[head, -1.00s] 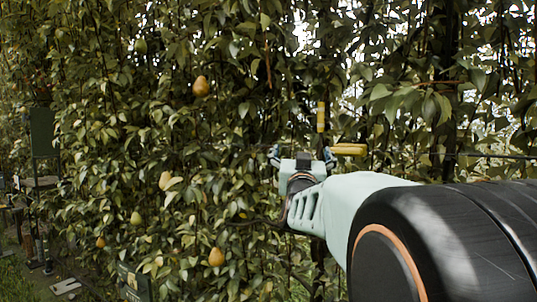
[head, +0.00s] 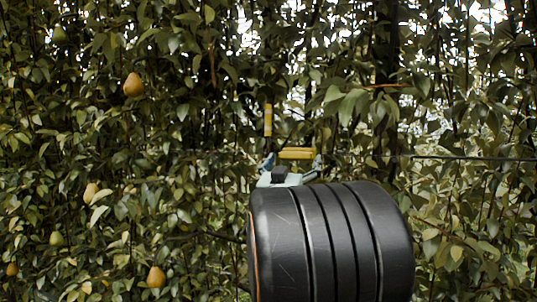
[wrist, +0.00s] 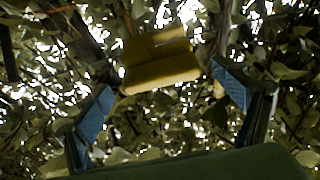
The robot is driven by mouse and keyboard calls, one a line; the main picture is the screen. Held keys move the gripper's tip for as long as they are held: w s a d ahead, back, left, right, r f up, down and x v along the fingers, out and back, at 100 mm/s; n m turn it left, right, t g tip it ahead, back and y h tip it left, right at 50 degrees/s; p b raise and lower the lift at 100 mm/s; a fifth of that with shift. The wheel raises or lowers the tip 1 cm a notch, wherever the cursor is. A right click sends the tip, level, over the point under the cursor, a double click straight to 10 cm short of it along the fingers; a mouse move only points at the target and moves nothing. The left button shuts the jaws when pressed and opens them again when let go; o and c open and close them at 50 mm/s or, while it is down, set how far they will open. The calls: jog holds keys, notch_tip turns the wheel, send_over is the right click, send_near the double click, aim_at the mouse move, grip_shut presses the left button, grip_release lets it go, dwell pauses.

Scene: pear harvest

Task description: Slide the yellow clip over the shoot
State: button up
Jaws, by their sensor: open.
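The yellow clip (head: 296,154) lies level in front of the foliage, just beyond my gripper (head: 292,164) in the head view. An upright yellow strip (head: 268,120) stands just above and left of it; I cannot tell whether this marks the shoot. In the wrist view the clip (wrist: 160,73) is above and between the blue fingertips of my gripper (wrist: 163,99), with clear space on both sides. The gripper is open and holds nothing. The shoot cannot be picked out surely among the leaves, and my arm hides the area below the gripper.
Dense leaves and thin stems fill the view behind the gripper. Pears hang at the left, one high (head: 133,85) and one low (head: 156,277). A dark wire (head: 470,158) runs level at the right. A thick dark trunk (head: 385,70) stands right of the clip.

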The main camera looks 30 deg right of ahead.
jog(key=shift+x, duration=1.4)
jog(key=c, duration=1.7)
jog(key=w+a+p, duration=0.1)
jog(key=w+a, duration=0.1)
jog(key=w, duration=0.1)
jog(key=w+a+p, duration=0.1)
jog(key=w+a, duration=0.2)
jog(key=shift+a, duration=0.15)
jog(key=o, duration=1.7)
jog(key=shift+w+a, duration=0.1)
jog(key=shift+w, duration=0.05)
